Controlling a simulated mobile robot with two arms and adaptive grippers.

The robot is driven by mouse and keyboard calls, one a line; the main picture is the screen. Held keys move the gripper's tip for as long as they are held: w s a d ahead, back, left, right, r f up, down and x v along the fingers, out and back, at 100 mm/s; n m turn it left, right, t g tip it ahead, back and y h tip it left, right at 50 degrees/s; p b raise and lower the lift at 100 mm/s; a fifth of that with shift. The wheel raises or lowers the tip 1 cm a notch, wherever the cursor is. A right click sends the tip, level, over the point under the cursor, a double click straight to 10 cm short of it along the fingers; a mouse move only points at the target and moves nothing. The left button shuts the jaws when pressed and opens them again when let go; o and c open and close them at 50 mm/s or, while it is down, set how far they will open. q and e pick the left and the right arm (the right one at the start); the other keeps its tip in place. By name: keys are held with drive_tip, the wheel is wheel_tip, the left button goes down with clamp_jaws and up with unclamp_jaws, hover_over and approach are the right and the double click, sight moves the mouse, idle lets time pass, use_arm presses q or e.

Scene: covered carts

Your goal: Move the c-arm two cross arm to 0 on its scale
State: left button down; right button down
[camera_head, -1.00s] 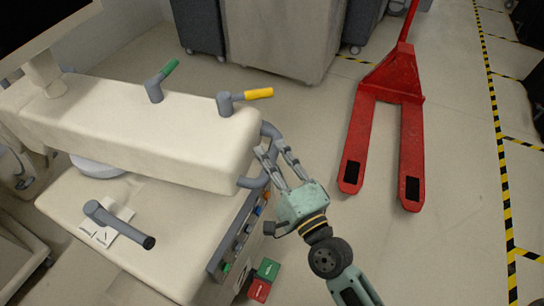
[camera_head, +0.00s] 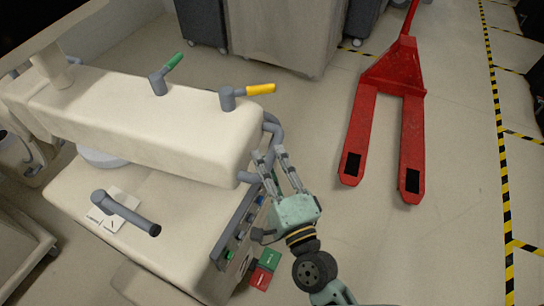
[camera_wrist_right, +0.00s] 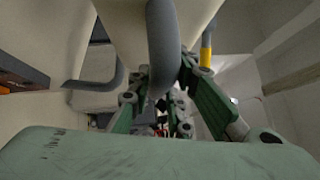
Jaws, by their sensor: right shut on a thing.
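The c-arm's cream cross arm (camera_head: 150,125) spans the upper left of the head view, with a green lever (camera_head: 172,62) and a yellow lever (camera_head: 261,89) on top. A grey curved handle (camera_head: 272,128) loops from its right end. My right gripper (camera_head: 270,155) is shut on this handle near its lower part. In the right wrist view the grey handle (camera_wrist_right: 164,45) comes down between the fingers (camera_wrist_right: 160,95). I cannot make out the scale in either view. My left gripper is not in view.
The c-arm's cream base (camera_head: 175,235) stands below the cross arm, with a grey lever (camera_head: 125,213) on top. Red and green pedals or boxes (camera_head: 265,268) are low beside it. A red pallet jack (camera_head: 390,110) stands right on open floor. Covered carts (camera_head: 285,35) stand behind.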

drive_tip(key=shift+s+a+f+h, duration=0.2)
drive_tip(key=shift+s+a, duration=0.3)
drive_tip(key=shift+s, duration=0.25)
drive_tip(key=shift+s+a+f+h, duration=0.2)
drive_tip(key=shift+s+a, duration=0.25)
drive_tip(key=shift+s, duration=0.25)
drive_tip(key=shift+s+r, duration=0.2)
drive_tip(key=shift+s, duration=0.1)
drive_tip(key=c, duration=2)
unclamp_jaws()
drive_tip(key=o, duration=0.4)
drive_tip(key=shift+w, duration=0.3)
drive_tip(key=shift+r, duration=0.15)
drive_tip(key=shift+s+d, duration=0.1)
drive_tip(key=shift+v, duration=5.95)
